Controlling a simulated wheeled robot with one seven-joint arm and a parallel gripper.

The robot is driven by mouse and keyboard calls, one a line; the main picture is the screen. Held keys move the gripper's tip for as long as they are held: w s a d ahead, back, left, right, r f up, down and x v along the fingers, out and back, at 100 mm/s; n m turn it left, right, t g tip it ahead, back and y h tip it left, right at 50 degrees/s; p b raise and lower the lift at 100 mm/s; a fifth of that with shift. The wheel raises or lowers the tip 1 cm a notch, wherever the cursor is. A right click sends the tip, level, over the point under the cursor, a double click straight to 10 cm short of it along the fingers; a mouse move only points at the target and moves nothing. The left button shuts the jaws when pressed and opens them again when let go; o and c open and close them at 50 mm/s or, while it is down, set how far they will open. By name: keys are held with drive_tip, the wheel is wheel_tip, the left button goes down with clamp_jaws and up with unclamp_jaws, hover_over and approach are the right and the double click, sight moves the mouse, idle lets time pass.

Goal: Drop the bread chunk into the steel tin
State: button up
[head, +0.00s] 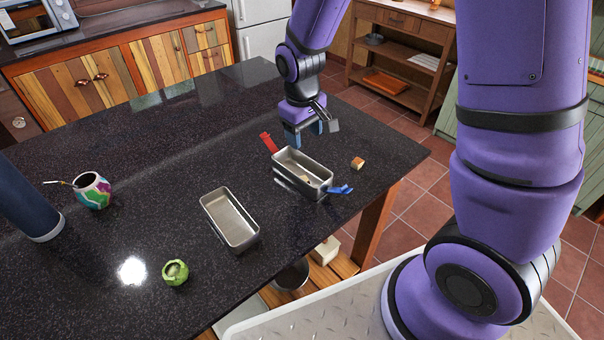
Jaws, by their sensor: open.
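A small brown bread chunk (357,163) lies on the dark countertop, right of the farther steel tin (318,188). That tin is rectangular and open-topped, with a small pale bit inside that I cannot make out. A second steel tin (230,218) stands nearer and to the left; its inside looks empty. My gripper (304,138) points down just behind the farther tin, left of and beyond the bread chunk. It is open, and I see nothing held in it.
A red item (267,142) and a blue item (341,189) lie at opposite ends of the farther tin. A green cut fruit (175,272), a colourful gourd cup (93,190) and a dark blue cylinder (28,205) stand at left. The counter's far middle is clear.

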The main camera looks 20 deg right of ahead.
wheel_tip(320, 180, up, 9)
drive_tip(key=shift+a+r, duration=0.2)
drive_tip(key=shift+a, duration=0.1)
drive_tip(key=shift+s, duration=0.15)
drive_tip(key=s+d+r+m+t, duration=0.2)
drive_tip(key=s+d+r, duration=0.2)
drive_tip(key=s+r, duration=0.3)
drive_tip(key=s+d+r+m+t, duration=0.2)
drive_tip(key=s+r, duration=0.6)
drive_tip(key=s, duration=0.6)
drive_tip(key=shift+s+d+r+t+y, duration=0.2)
drive_tip(key=shift+d+t+y, duration=0.25)
drive_tip(key=shift+d, duration=0.55)
